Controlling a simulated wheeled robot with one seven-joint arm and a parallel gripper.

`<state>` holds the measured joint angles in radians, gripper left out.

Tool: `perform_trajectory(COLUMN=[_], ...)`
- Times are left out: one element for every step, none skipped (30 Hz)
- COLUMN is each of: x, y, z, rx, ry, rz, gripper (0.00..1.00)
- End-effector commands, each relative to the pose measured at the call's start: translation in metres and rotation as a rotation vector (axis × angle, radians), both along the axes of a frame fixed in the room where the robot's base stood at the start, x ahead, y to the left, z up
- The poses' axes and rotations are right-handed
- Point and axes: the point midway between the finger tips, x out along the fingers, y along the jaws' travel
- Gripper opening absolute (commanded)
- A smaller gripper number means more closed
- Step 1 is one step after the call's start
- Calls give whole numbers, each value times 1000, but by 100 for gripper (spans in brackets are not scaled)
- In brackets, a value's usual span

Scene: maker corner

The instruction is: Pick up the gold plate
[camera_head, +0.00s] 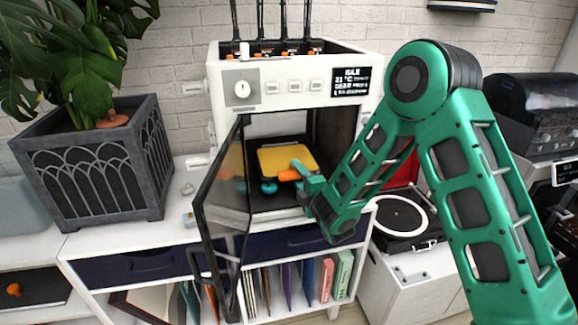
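The gold plate (287,157) is a flat yellow sheet lying inside the open white 3D printer (222,75). My green arm reaches in from the right, and my gripper (296,176) is inside the chamber at the plate's front right edge. An orange part shows beside the gripper, and a teal part lies below the plate. Whether the fingers touch the plate is too small to tell, and so is whether they are open or shut. The wrist hides part of the chamber's right front.
The printer's glass door (222,210) stands open toward me, left of my arm. A plant in a dark grey planter (97,170) stands to the left. A turntable (399,215) is close on the right.

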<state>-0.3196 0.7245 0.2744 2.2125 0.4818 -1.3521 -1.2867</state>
Motion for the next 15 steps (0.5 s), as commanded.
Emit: perform_trajectory(x=[2,4,5,6,6,7,8,8,8,8,8,8,8,8,8], y=[3,3,4,5,5,5,5,5,5,5,5,5,5,5,5], z=[1,1,1,1,1,1,1,2,2,2,1,1,1,1,1], rx=[0,-1,-1,-1,-1,-1,-1,0,0,0,0,0,0,0,0], ry=[-2,-3,-3,-3,-3,-3,-3,-2,-2,-2,-2,-2,-2,-2,-2], rz=[2,2,2,3,3,2,2,2,2,2,2,2,2,2,2], gripper=[38,38,38,38,38,38,38,38,38,38,38,38,38,38,30])
